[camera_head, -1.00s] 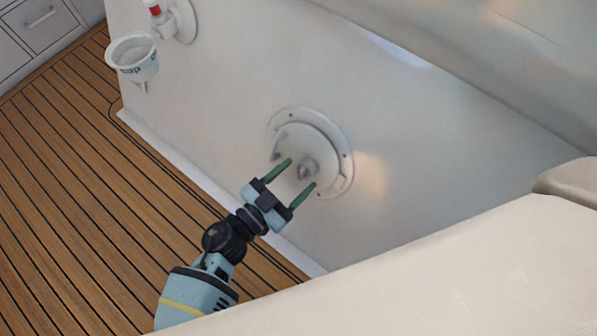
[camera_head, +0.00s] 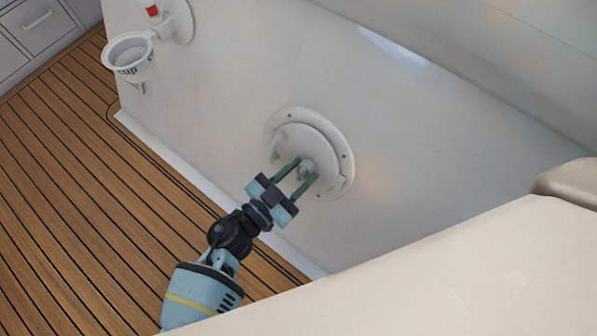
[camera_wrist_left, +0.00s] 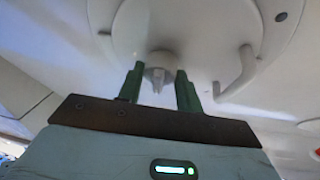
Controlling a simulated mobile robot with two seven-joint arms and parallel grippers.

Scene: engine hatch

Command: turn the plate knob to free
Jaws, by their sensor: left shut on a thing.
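The round white plate (camera_head: 298,141) sits on the white wall inside a ring with screws. Its grey knob (camera_head: 307,169) is at the plate's lower part. My left gripper (camera_head: 307,169) is shut on the knob, with one green finger on each side. In the left wrist view the knob (camera_wrist_left: 158,76) shows between the two fingertips of my left gripper (camera_wrist_left: 160,80). A curved white handle (camera_wrist_left: 238,75) stands out from the plate beside it. The fingers hide part of the knob's sides. My right gripper is not in view.
A white cup holder (camera_head: 131,57) and a fitting with a red part (camera_head: 153,11) are on the wall at upper left. A pale cushion-like surface (camera_head: 430,270) fills the lower right. The plank floor (camera_head: 90,190) is clear.

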